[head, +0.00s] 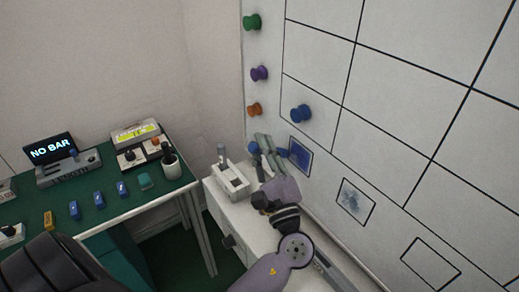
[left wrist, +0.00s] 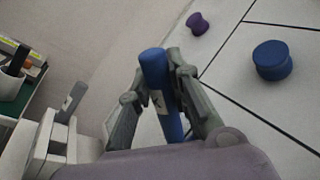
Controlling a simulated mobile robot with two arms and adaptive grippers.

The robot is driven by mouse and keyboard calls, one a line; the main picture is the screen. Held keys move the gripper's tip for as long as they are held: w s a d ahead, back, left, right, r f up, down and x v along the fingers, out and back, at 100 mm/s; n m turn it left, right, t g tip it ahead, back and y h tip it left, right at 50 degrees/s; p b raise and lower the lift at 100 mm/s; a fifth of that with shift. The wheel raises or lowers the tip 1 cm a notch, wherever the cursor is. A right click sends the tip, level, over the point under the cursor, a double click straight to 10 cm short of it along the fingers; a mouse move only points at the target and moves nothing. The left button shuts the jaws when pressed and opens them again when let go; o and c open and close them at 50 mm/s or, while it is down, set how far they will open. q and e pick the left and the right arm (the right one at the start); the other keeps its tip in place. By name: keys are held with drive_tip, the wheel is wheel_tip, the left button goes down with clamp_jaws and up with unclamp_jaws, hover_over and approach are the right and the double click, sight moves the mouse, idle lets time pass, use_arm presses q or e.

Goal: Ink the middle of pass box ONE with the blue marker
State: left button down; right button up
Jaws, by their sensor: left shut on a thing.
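My left gripper (head: 266,143) is shut on the blue marker (left wrist: 163,95). In the left wrist view the marker stands between the two fingers, with a pale label on its side. In the head view the gripper is close to the white board, beside a box densely filled with blue (head: 300,156); whether the marker touches the board cannot be told. A second outlined box (head: 355,201) has a patchy pale-blue smudge in its middle. A third box (head: 430,263) is blank. No box number is readable. My right gripper is not in view.
A white cabinet (head: 222,208) stands under the board, with a white device (head: 231,181) on top. Coloured round magnets, one blue (head: 301,113), sit on the board. The green table (head: 110,207) at left holds a cup (head: 171,165), small blue items and a lit "NO BAR" display (head: 52,149).

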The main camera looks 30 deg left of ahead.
use_arm(q)
drive_tip(key=shift+s+d, duration=0.1)
drive_tip(key=shift+d, duration=0.05)
idle(1.3)
drive_tip(key=shift+s+a, duration=0.45)
drive_tip(key=shift+s, duration=0.45)
drive_tip(key=shift+s+a, duration=0.4)
drive_tip(key=shift+s, duration=0.5)
drive_tip(key=shift+s+a, duration=0.45)
drive_tip(key=shift+s, duration=0.45)
